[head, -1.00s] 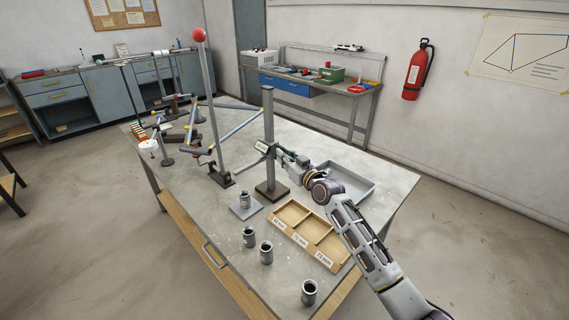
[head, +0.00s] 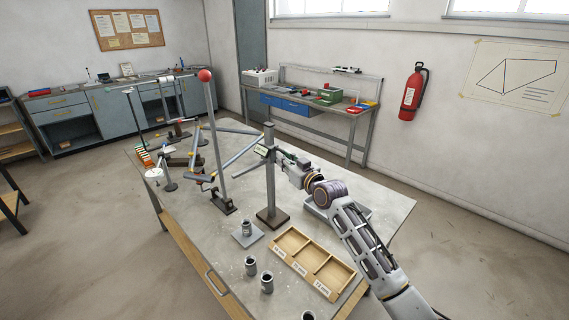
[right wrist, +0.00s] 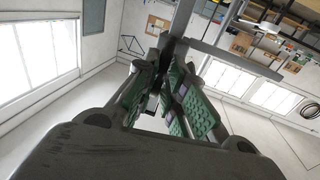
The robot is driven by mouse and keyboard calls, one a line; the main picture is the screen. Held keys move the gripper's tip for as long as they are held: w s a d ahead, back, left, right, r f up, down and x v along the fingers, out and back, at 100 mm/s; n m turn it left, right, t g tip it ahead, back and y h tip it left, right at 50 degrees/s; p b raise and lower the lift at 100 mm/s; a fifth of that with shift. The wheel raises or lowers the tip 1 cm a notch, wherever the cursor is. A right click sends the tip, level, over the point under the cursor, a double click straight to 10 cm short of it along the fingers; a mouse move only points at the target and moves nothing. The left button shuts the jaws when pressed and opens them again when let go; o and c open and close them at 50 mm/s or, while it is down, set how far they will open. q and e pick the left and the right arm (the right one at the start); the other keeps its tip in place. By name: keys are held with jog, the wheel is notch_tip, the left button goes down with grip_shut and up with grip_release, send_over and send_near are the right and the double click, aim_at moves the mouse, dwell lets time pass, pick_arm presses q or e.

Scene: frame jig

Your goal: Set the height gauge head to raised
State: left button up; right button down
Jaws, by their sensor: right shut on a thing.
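The height gauge stands on the table as a grey upright column (head: 270,185) on a dark square base (head: 272,217). Its head (head: 262,151) is a small block with a pale label, high on the column and a little below the top. My right gripper (head: 283,158) comes in from the right and is shut on the head. In the right wrist view, the green-padded fingers (right wrist: 174,88) close toward the column, and the head is mostly hidden between them. My left gripper is in neither view.
A wooden tray with compartments (head: 303,245) lies in front of the base. A red-ball post (head: 213,130) stands to the left. A grey tray (head: 318,211) is partly behind my arm.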

jog(key=shift+d+r, duration=0.1)
jog(key=shift+r, duration=0.65)
jog(key=c, duration=1.5)
grip_release()
jog(key=shift+w+d+f, duration=0.1)
jog(key=shift+f, duration=0.15)
jog(key=shift+v, duration=6)
